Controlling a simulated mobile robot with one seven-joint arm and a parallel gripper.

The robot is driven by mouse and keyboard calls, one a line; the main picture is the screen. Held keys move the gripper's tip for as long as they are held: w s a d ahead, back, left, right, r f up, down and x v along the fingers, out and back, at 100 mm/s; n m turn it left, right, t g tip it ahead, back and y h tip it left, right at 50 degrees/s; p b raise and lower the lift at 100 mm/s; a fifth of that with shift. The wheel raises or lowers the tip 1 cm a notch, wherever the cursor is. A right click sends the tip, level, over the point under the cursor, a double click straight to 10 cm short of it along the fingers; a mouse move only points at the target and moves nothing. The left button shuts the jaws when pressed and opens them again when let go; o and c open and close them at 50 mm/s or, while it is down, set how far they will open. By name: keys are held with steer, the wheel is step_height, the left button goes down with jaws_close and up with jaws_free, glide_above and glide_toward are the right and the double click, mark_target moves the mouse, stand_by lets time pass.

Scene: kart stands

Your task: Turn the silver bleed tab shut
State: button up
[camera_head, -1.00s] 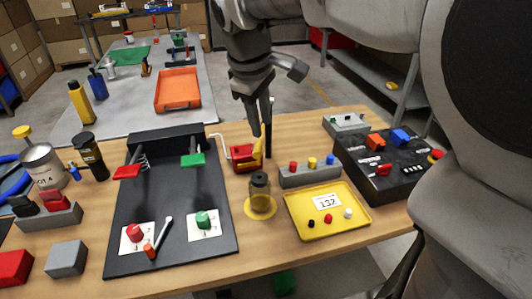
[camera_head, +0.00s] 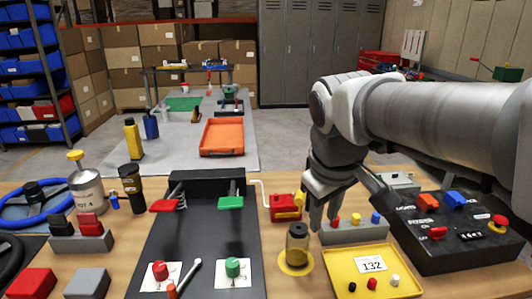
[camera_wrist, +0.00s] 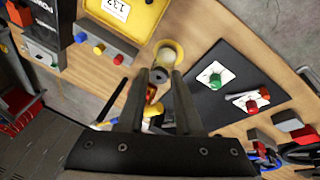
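I cannot make out a separate silver bleed tab in either view. A small red unit (camera_head: 284,207) with a yellow lever (camera_head: 299,202) and a pale tube stands at the table's back, right of the black board. Part of it shows between my fingers in the wrist view (camera_wrist: 151,94). My gripper (camera_head: 319,222) is just right of this unit in the head view, pointing down, behind the small jar. In the wrist view my gripper (camera_wrist: 162,85) has its two fingers apart, with nothing visibly held. The fingers and palm hide part of the red unit.
A dark-lidded jar (camera_head: 297,244) stands on a yellow disc in front. A grey block with coloured knobs (camera_head: 352,234), a yellow tray (camera_head: 340,261) and a black control box (camera_head: 450,245) are to the right. The black board (camera_head: 203,225) is to the left.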

steer(key=shift+o, duration=1.3)
steer(key=shift+w+r+p, duration=0.25)
steer(key=shift+r+p, duration=0.05)
steer(key=w+a+r+n+p, duration=0.1)
steer(key=w+r+n+p, duration=0.2)
steer(key=w+p, duration=0.15)
steer(key=n+g+h+p, duration=0.3)
steer(key=n+p, duration=1)
steer(key=p, duration=0.1)
glide_above(293, 194)
steer(key=s+a, duration=0.2)
steer(key=a, duration=0.5)
steer(key=x, duration=1.7)
steer(key=shift+w+d+f, duration=0.1)
steer(key=shift+w+d, duration=0.1)
steer(key=shift+d, duration=0.2)
steer(key=shift+t+h, duration=0.3)
jaws_close()
